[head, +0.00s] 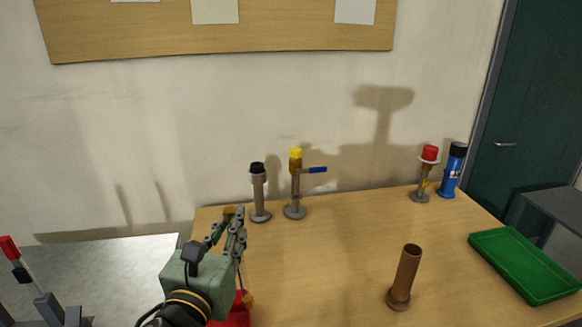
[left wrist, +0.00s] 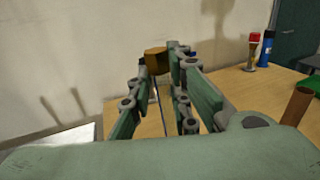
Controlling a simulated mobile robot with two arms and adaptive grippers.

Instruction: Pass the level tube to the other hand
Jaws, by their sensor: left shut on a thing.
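My left gripper (head: 229,228) is in the head view at the lower left, over the table's left part. It is shut on the level tube (head: 233,212), a thin rod-like piece with brass-coloured ends. One end shows above the fingertips and a brass knob shows below, beside the gripper. In the left wrist view, the tube's brass end (left wrist: 156,62) stands between the fingers (left wrist: 165,75), with the thin shaft running down from it. Much of the shaft is hidden by the fingers. My right gripper is not in view.
On the wooden table (head: 330,270) stand a black-capped post (head: 259,195), a yellow-topped valve with a blue handle (head: 296,185), a red-topped fitting (head: 428,172), a blue bottle (head: 453,172) and an upright brown tube (head: 405,277). A green tray (head: 497,242) lies right. A red object (head: 236,315) sits below my gripper.

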